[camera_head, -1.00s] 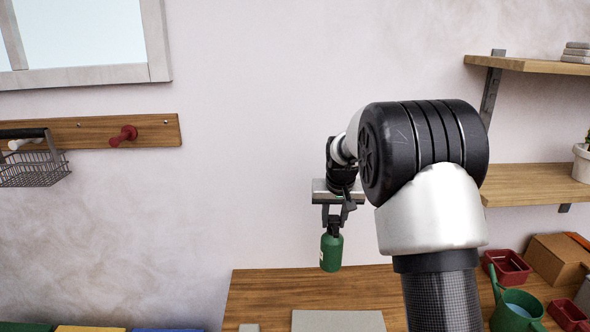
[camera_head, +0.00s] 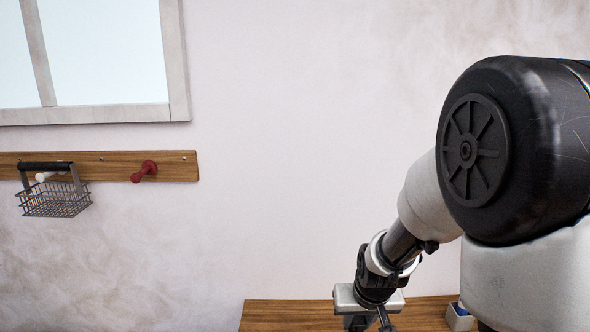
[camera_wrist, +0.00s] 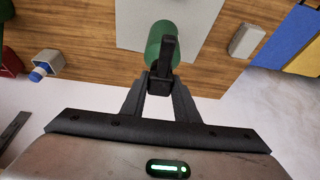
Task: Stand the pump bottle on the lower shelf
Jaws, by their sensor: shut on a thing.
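The green pump bottle (camera_wrist: 174,29) with its black pump head (camera_wrist: 162,62) shows in the wrist view, over the bench. My gripper (camera_wrist: 160,84) is shut on it at the pump head. In the head view my gripper (camera_head: 368,318) is at the bottom edge, and the bottle is out of the picture. The lower shelf does not show in either current view; my arm fills the right side of the head view.
The wooden bench (camera_head: 285,315) runs along the wall; a grey board (camera_wrist: 132,25) lies on it. A white block with a blue part (camera_wrist: 47,65) and a pale grey block (camera_wrist: 246,40) are there too. A wire basket (camera_head: 55,203) hangs from the peg rail (camera_head: 105,167).

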